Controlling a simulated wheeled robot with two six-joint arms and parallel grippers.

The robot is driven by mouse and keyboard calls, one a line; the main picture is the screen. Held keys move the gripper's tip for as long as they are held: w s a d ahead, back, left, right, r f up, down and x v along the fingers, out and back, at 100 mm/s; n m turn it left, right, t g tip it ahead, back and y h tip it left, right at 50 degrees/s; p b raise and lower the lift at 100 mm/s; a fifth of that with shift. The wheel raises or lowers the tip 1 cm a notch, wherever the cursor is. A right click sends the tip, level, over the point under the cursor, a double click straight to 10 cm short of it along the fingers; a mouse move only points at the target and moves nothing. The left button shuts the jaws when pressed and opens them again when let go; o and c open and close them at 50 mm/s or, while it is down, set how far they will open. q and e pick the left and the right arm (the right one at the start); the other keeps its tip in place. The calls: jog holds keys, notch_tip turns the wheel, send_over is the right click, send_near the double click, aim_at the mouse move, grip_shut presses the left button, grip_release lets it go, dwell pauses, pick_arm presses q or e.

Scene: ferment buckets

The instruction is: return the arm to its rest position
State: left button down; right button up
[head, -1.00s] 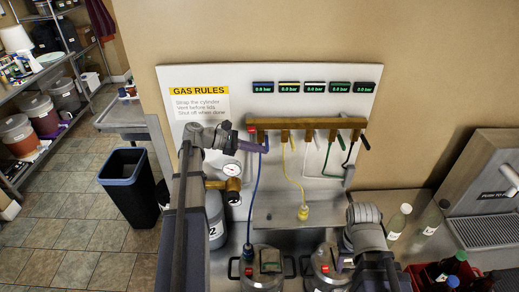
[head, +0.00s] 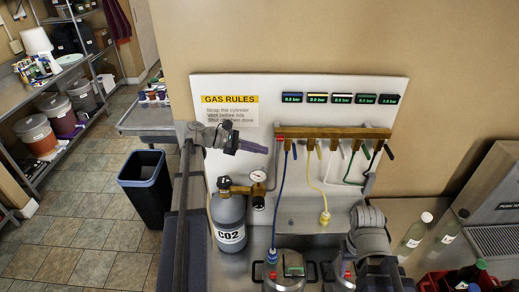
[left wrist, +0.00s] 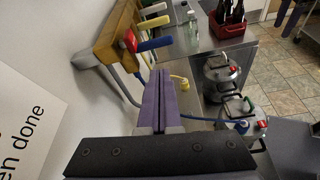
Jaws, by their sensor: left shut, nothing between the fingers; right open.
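My left arm reaches in from the left in the head view. Its left gripper (head: 264,149) has purple fingers, which are shut together and empty. They point right, just left of the blue valve handle (head: 294,150) and in front of the wall board. The shut fingers also show in the left wrist view (left wrist: 159,100), with the wooden manifold (left wrist: 117,32) beyond them. My right arm (head: 370,230) is folded at the lower right. Its right gripper (head: 347,256) is low beside it and mostly hidden; its fingers are hard to make out.
The CO2 cylinder (head: 228,222) with its gauge (head: 258,176) stands below my left gripper. Lidded metal kegs (head: 285,270) stand at the bottom. Glass bottles (head: 415,235) and a red crate (head: 432,283) are at the right. A dark bin (head: 146,185) stands on the left floor.

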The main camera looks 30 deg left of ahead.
pick_arm(q)
jog(key=s+d+f+m+g+y+b, duration=0.35)
jog(key=s+d+f+m, duration=0.2)
jog(key=d+f, duration=0.4)
jog(key=s+d+f+m+g+y+b, duration=0.2)
jog(key=s+d+f+m+g+b, duration=0.15)
jog(key=d+f+m, duration=0.45)
jog(key=s+d+f+m+y+b, duration=0.7)
jog(key=s+d+f+m+y, duration=0.1)
jog(key=s+f+m, duration=0.3)
jog(key=shift+s+d+m, duration=0.35)
jog(key=shift+s, duration=0.15)
